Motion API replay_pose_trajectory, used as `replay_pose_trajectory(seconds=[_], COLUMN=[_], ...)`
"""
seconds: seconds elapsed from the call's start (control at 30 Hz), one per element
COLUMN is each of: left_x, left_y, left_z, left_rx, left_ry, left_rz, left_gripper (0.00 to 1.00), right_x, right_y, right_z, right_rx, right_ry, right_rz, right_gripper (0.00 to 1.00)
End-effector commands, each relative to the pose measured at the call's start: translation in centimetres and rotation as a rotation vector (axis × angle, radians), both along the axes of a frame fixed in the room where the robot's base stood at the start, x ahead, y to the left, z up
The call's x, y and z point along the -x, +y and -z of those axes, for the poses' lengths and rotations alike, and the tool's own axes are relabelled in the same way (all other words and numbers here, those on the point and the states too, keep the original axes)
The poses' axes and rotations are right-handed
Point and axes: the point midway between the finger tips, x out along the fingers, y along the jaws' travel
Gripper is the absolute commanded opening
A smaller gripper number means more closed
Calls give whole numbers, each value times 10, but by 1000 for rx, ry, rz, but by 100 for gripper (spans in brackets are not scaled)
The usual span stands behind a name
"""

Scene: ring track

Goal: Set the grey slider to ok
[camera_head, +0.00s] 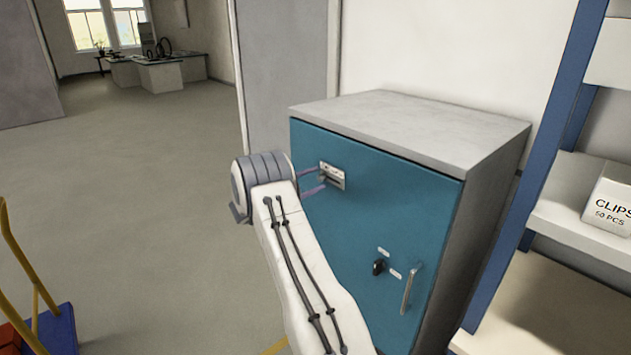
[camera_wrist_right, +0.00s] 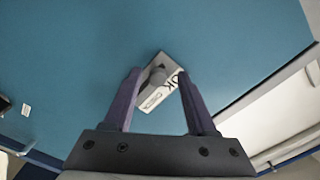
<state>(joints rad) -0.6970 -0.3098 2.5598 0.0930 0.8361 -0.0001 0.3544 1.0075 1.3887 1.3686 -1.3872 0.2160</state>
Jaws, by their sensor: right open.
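The slider plate (camera_head: 333,176) is a small pale plate high on the teal door of a cabinet. In the right wrist view the plate (camera_wrist_right: 153,97) carries a grey slider knob (camera_wrist_right: 157,76), with the letters "OK" at the plate's right part. My right gripper (camera_head: 320,179) is open in front of the plate. In the wrist view its two purple fingers (camera_wrist_right: 160,78) stand on either side of the knob, with gaps visible. I cannot tell how far the tips are from the door. My left gripper is not in view.
The teal cabinet (camera_head: 400,215) also has a dark knob (camera_head: 378,267) and a metal handle (camera_head: 410,289) lower on its door. A blue-framed shelf with a clips box (camera_head: 609,200) stands at the right. A blue cart (camera_head: 55,330) is at the lower left. The floor between is clear.

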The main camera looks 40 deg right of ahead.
Motion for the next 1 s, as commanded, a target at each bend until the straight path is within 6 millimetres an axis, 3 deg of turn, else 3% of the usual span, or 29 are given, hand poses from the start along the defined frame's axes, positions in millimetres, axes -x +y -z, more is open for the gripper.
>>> replay_pose_trajectory(seconds=[0.3,0.5,1.0], left_x=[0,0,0], left_y=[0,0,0], left_z=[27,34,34], left_rx=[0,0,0], left_ry=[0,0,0], left_rz=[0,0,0], left_gripper=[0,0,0], right_x=[-7,-8,-8], right_y=[63,89,95], right_z=[3,2,0], right_rx=[0,-1,0], right_ry=[-1,-1,0], right_rz=[-7,-5,-4], right_gripper=[57,57,57])
